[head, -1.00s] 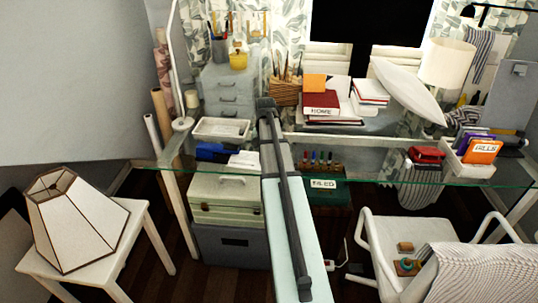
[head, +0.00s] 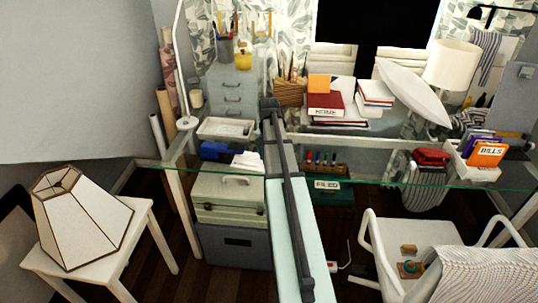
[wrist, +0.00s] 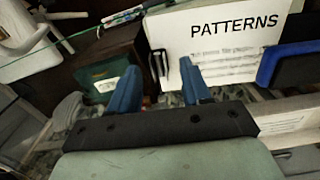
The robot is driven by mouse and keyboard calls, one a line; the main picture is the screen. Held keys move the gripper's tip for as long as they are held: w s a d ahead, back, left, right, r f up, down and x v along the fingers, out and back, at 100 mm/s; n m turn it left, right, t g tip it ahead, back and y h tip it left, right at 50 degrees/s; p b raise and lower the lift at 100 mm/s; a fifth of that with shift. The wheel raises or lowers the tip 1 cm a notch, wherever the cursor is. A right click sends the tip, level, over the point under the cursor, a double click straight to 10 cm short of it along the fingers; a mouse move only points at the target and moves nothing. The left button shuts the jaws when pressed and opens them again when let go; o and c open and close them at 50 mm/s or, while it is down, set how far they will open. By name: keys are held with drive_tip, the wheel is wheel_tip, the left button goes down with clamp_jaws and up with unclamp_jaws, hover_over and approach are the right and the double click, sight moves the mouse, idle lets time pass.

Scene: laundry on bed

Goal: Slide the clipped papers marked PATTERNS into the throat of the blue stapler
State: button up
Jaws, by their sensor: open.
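The white papers marked PATTERNS (wrist: 225,45) fill the upper middle of the wrist view, with a black clip (wrist: 158,68) at their left edge. My gripper (wrist: 160,65) is open, and the clip shows between its two blue fingertips. I cannot tell whether the fingers touch it or how deep they reach. The blue stapler (wrist: 285,62) is at the right edge of the wrist view, close to the papers' right side and partly cut off. In the head view the stapler (head: 222,151) lies on the glass desk, with the papers (head: 246,161) at its right. My gripper is hidden there.
A white tray (head: 226,128) stands behind the stapler. A green box marked FILED (head: 328,190) sits below the glass desktop (head: 380,172). A book stack (head: 340,108) and a holder with a BILLS folder (head: 488,152) are to the right.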

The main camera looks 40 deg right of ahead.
wheel_tip(320, 180, up, 14)
idle(0.6)
drive_tip(key=shift+f, duration=0.1)
drive_tip(key=w+a+f+n, duration=0.2)
drive_tip(key=a+f+n, duration=0.1)
drive_tip(key=a+f, duration=0.9)
drive_tip(key=s+a+f+n, duration=0.4)
drive_tip(key=s+a+f, duration=0.1)
drive_tip(key=a+f, duration=0.7)
drive_tip(key=s+a+f+n, duration=0.3)
drive_tip(key=s+a+f, duration=0.2)
drive_tip(key=a+f, duration=0.75)
drive_tip(key=s+f+g, duration=0.2)
drive_tip(key=s+f, duration=0.4)
drive_tip(key=s, duration=0.4)
drive_tip(key=s+a+f+g, duration=0.1)
drive_tip(key=s+f+g, duration=0.1)
drive_tip(key=s+f, duration=0.4)
drive_tip(key=s+a+f+g, duration=0.1)
drive_tip(key=s+f, duration=0.6)
drive_tip(key=s, duration=0.7)
drive_tip(key=shift+s+g, duration=0.15)
drive_tip(key=shift+g, duration=0.75)
drive_tip(key=shift+f, duration=0.1)
